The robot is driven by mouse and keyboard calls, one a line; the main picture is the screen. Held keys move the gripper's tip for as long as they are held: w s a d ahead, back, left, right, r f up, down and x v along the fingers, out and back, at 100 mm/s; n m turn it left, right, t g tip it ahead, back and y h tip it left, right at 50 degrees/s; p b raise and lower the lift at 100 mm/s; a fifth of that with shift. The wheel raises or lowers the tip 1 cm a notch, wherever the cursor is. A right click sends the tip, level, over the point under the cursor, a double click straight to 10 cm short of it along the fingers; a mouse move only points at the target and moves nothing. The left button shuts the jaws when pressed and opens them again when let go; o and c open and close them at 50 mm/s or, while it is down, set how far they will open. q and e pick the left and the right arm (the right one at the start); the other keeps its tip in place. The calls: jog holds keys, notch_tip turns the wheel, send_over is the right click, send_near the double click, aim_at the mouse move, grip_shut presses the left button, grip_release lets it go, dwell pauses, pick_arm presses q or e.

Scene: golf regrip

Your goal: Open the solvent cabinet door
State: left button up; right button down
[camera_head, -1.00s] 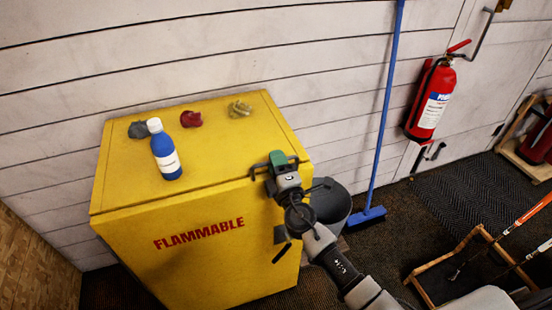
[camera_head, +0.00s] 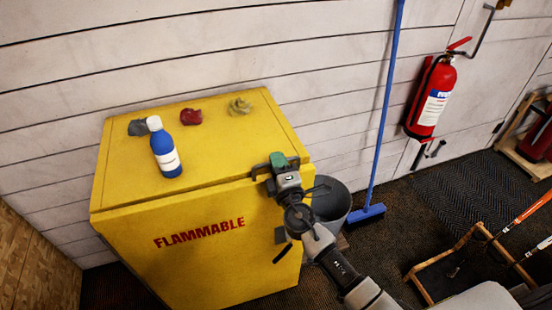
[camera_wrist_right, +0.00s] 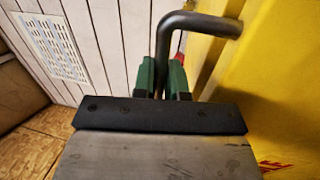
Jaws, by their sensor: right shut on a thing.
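The yellow solvent cabinet (camera_head: 215,272) stands against the wall, its front door marked FLAMMABLE in red. The door looks shut or nearly so; a small gap cannot be told. My right gripper (camera_head: 279,161) is at the cabinet's upper right front edge, its arm coming in from the lower right. In the right wrist view its green fingertips (camera_wrist_right: 163,80) are shut on a dark grey bent bar handle (camera_wrist_right: 200,24) that joins the yellow face on the right. The fingers hide part of the handle. My left gripper is not in view.
A blue bottle (camera_head: 166,152) and several crumpled rags, one red (camera_head: 190,117), sit on the cabinet top. A grey bucket (camera_head: 331,203), a blue broom (camera_head: 380,130) and a red fire extinguisher (camera_head: 432,97) are to the right. A wooden rack (camera_head: 420,287) stands at lower right.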

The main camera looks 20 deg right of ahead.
jog(key=s+a+m+h+b, duration=0.1)
jog(key=s+m+h+b, duration=0.1)
jog(key=s, duration=0.6)
jog(key=s+a+m+g+h+b, duration=0.1)
jog(key=s+m+h, duration=0.1)
jog(key=s+h, duration=0.3)
jog(key=s, duration=0.3)
jog(key=shift+s+a+b, duration=0.25)
jog(key=shift+s+b, duration=0.15)
jog(key=c, duration=1.2)
grip_release()
jog(key=shift+w, duration=0.1)
jog(key=b+v, duration=0.4)
jog(key=v, duration=0.7)
jog(key=shift+r, duration=0.15)
